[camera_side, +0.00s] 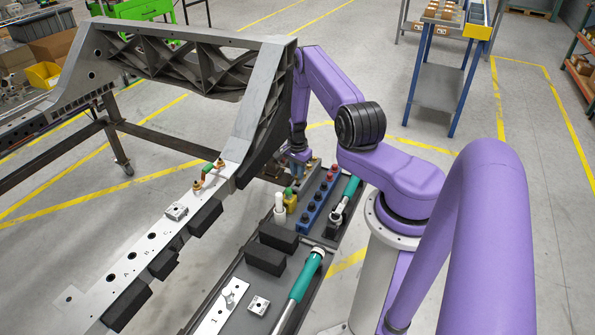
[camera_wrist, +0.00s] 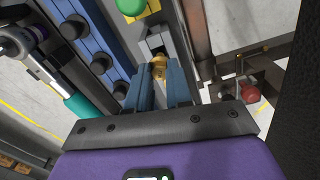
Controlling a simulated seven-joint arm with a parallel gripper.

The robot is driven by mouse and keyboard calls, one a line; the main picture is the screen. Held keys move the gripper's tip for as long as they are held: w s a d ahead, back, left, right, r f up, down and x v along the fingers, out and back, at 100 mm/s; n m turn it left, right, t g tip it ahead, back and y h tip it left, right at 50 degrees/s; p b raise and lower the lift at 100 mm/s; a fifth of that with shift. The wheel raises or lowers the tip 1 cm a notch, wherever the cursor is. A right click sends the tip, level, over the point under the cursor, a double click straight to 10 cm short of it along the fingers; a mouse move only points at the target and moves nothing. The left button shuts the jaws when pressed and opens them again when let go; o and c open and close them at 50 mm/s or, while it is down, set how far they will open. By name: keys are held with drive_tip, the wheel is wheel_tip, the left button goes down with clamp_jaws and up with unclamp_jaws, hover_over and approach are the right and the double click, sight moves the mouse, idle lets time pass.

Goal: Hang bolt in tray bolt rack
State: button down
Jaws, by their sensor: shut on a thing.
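My gripper (camera_wrist: 160,78) is shut on a brass-coloured bolt (camera_wrist: 159,67), which shows between the ends of its two blue fingers in the wrist view. In the side view my gripper (camera_side: 301,158) is over the far end of the dark tray (camera_side: 236,275). A blue rack (camera_side: 313,207) in the tray holds a row of black knobbed pieces; the rack is left of my fingers in the wrist view (camera_wrist: 68,14). A grey slotted block (camera_wrist: 160,40) is just beyond the bolt. I cannot tell whether bolt and block touch.
A yellow holder with a green-topped piece (camera_side: 290,198) and a white cylinder (camera_side: 279,203) stand near the rack. A teal-handled tool (camera_side: 350,189) lies right of it. The large grey chassis frame (camera_side: 255,100) rises close on the left. A red knob (camera_wrist: 250,93) is right of my fingers.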

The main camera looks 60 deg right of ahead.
drive_tip(key=shift+f, duration=1.55)
drive_tip(key=shift+f, duration=0.1)
drive_tip(key=c, duration=1)
unclamp_jaws()
drive_tip(key=shift+o, duration=0.2)
drive_tip(key=shift+r, duration=4.55)
